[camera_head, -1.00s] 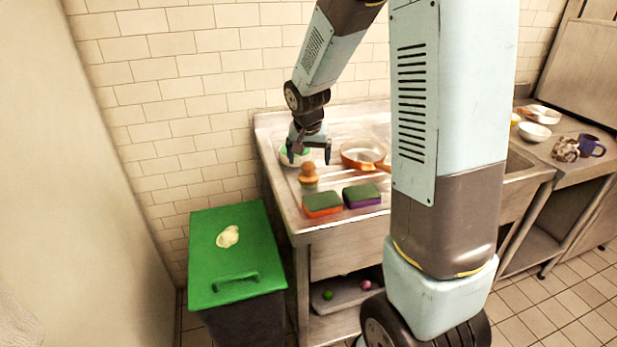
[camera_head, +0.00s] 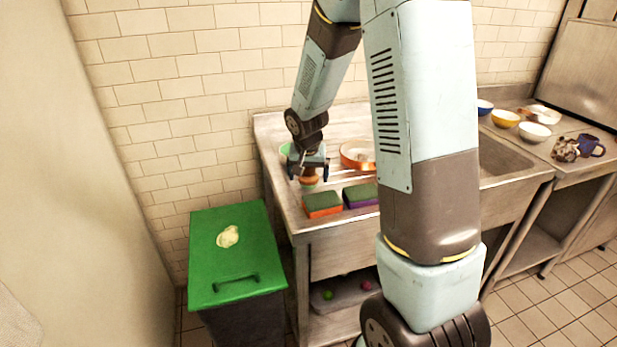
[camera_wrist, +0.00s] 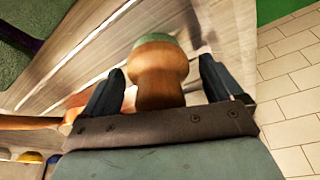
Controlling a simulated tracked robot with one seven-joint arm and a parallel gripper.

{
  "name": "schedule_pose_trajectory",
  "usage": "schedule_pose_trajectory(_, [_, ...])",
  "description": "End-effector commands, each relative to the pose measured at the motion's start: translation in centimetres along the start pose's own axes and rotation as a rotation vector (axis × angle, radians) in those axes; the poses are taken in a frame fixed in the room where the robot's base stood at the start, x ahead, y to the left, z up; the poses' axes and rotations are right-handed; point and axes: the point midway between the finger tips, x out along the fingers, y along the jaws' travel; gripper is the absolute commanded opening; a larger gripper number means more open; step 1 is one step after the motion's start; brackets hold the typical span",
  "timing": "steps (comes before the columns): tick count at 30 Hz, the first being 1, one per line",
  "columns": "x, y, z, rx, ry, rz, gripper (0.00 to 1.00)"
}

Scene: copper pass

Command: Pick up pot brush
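The pot brush (camera_head: 309,180), with a rounded wooden knob handle, stands on the ribbed metal drainboard (camera_head: 285,205). In the wrist view the brush (camera_wrist: 158,72) shows its brown knob and a green part beyond it. My gripper (camera_head: 308,172) is directly above and around the knob. In the wrist view my gripper (camera_wrist: 160,85) has one finger on each side of the knob, with gaps visible between fingers and wood. It is open. The brush's lower part is mostly hidden in the head view.
Two sponges, one orange and green (camera_head: 322,204) and one purple and green (camera_head: 360,195), lie in front. A green-lidded bin (camera_head: 235,255) stands left of the counter.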

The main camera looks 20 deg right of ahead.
Motion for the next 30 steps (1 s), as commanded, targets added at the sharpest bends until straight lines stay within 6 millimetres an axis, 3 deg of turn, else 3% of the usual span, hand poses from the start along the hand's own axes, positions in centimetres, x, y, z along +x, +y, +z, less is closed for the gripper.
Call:
schedule_pose_trajectory(2, [0.0, 0.0, 0.0, 0.0, 0.0, 0.0, 0.85])
schedule_pose_trajectory(20, [0.0, 0.0, 0.0, 0.0, 0.0, 0.0, 0.29])
schedule_pose_trajectory(30, [-1.1, 0.0, -0.4, 0.001, 0.003, -0.002, 0.29])
